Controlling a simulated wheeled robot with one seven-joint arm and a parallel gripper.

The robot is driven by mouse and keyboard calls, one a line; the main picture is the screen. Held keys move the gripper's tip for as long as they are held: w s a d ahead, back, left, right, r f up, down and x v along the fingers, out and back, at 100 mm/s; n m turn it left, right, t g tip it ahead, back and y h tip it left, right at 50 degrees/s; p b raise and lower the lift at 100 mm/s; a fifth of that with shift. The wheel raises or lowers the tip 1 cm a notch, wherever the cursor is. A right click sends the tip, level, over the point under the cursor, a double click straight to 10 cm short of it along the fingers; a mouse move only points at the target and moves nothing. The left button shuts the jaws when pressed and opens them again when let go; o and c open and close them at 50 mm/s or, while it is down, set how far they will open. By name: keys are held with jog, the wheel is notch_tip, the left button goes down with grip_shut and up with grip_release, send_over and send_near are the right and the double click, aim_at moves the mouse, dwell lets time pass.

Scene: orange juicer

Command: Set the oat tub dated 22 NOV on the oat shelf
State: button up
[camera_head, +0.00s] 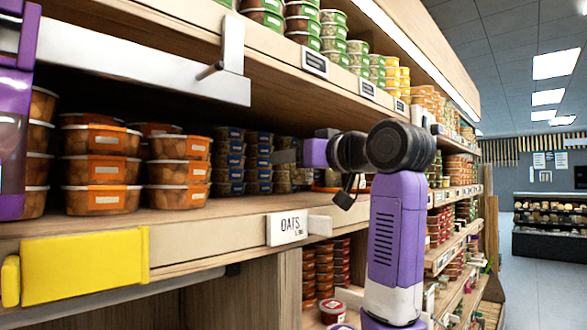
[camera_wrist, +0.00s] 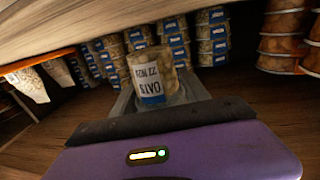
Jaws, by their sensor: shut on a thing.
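An oat tub (camera_wrist: 153,78) with a white and blue label is between the fingers of my gripper (camera_head: 284,157). Its label reads OATS and 22 NOV, upside down in the wrist view. My gripper is shut on it and reaches into the shelf bay above the OATS sign (camera_head: 290,228). The oat shelf (camera_head: 215,222) is a wooden board behind that sign. In the head view I cannot make out the held tub. Whether it touches the board is unclear.
Stacked blue-banded tubs (camera_head: 231,160) stand deeper on the shelf; they also show behind the held tub in the wrist view (camera_wrist: 211,45). An upper shelf (camera_head: 270,40) overhangs the bay. Bare board shows in front of the tubs.

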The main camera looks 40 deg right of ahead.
jog(key=shift+f+p, duration=0.4)
jog(key=shift+f, duration=1)
jog(key=shift+f, duration=0.2)
jog(key=o, duration=1.4)
jog(key=shift+r, duration=0.15)
jog(key=shift+s, duration=0.3)
jog(key=s+b, duration=0.1)
jog(key=s, duration=0.2)
jog(key=s+a+b, duration=0.1)
jog(key=s, duration=0.3)
jog(key=s+b, duration=0.1)
jog(key=s, duration=0.3)
jog(key=shift+s+a+b, duration=0.25)
jog(key=shift+a+b, duration=0.05)
jog(key=shift+b, duration=0.1)
